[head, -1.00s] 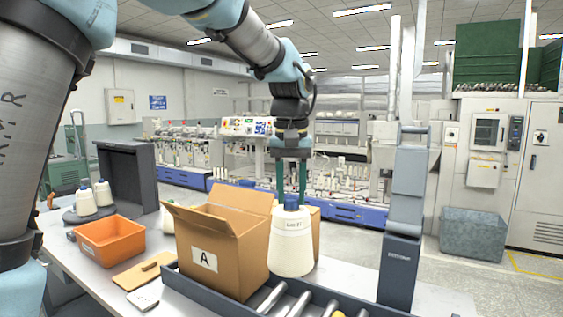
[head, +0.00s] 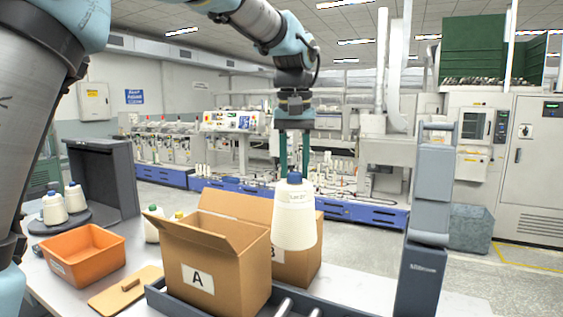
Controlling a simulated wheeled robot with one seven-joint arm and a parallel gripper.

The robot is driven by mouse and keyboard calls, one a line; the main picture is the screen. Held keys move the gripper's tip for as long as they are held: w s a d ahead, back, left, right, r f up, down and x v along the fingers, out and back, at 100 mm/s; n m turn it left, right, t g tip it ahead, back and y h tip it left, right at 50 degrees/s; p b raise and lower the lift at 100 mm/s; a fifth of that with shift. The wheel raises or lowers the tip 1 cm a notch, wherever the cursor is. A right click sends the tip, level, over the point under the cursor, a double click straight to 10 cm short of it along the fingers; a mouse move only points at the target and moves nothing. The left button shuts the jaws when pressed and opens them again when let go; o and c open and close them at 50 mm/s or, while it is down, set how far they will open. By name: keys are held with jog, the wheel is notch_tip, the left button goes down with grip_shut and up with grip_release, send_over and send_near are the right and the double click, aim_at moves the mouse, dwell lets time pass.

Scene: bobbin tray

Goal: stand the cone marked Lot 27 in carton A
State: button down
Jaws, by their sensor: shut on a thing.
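My gripper (head: 294,158) points down with its teal fingers shut on the blue tip of a cream cone (head: 295,222). The cone hangs upright. Its small label seems to start with "Lot 2"; the last digit is hard to read. Carton A (head: 240,275), brown with a white "A" label, stands at the front with its flaps up and open. The cone is to the right of carton A's opening and overlaps carton B (head: 302,262) in the picture.
Carton B stands behind and right of carton A. A grey roller conveyor (head: 160,300) runs beneath the cartons, with a grey post (head: 420,240) at right. An orange bin (head: 112,245) and cones on a dark round stand (head: 88,221) are at left. Two more cones stand behind carton A.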

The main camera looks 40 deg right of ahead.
jog(key=shift+w+a, duration=0.1)
jog(key=shift+w, duration=0.4)
jog(key=w+a, duration=0.4)
jog(key=w, duration=0.3)
jog(key=w+a, duration=0.4)
jog(key=w, duration=0.4)
notch_tip(320, 180, down, 22)
jog(key=b, duration=1.5)
jog(key=shift+s+f+b, duration=0.25)
jog(key=shift+s+b, duration=0.05)
jog(key=shift+b, duration=0.1)
jog(key=shift+c, duration=2)
grip_release()
notch_tip(320, 180, up, 11)
jog(key=s+a, duration=0.1)
jog(key=shift+f+b, duration=0.15)
jog(key=shift+b, duration=0.3)
